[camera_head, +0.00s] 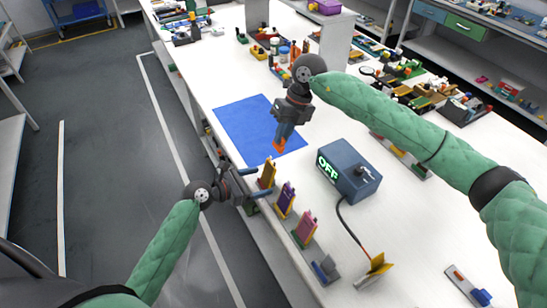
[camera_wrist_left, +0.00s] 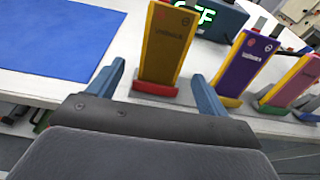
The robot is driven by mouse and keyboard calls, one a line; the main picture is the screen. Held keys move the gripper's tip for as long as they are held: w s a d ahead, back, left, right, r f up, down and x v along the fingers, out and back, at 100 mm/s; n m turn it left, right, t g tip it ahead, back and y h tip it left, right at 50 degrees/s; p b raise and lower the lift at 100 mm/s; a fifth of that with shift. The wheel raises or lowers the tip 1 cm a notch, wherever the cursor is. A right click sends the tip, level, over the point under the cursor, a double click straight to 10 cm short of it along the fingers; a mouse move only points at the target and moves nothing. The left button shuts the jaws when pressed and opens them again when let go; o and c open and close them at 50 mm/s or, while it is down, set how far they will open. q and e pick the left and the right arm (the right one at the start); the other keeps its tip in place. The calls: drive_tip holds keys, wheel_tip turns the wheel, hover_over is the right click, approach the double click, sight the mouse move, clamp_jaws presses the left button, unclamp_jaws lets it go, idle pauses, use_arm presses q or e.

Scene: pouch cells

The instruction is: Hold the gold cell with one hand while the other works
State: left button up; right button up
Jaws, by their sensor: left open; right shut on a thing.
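The gold cell (camera_head: 267,172) stands upright near the table's front edge; in the left wrist view the gold cell (camera_wrist_left: 166,45) rises from a red-and-grey base. My left gripper (camera_head: 258,180) is open, with one blue finger on either side of the gold cell; in the left wrist view (camera_wrist_left: 156,72) gaps show between fingers and cell. My right gripper (camera_head: 284,132) is shut on a small orange thing (camera_head: 279,146) over the blue mat (camera_head: 240,117). What the orange thing is, I cannot tell.
A purple cell (camera_head: 286,198) and a pink cell (camera_head: 305,228) stand in a row beside the gold one. A blue-grey box (camera_head: 360,185) reads OFF; its cable runs to a yellow piece (camera_head: 378,266). Cluttered trays lie at the back. The mat is mostly clear.

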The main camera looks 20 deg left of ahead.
use_arm(q)
drive_tip(key=p+v, duration=0.2)
drive_tip(key=v, duration=0.4)
drive_tip(key=shift+s+a, duration=0.15)
use_arm(e)
drive_tip(key=shift+r, duration=1.35)
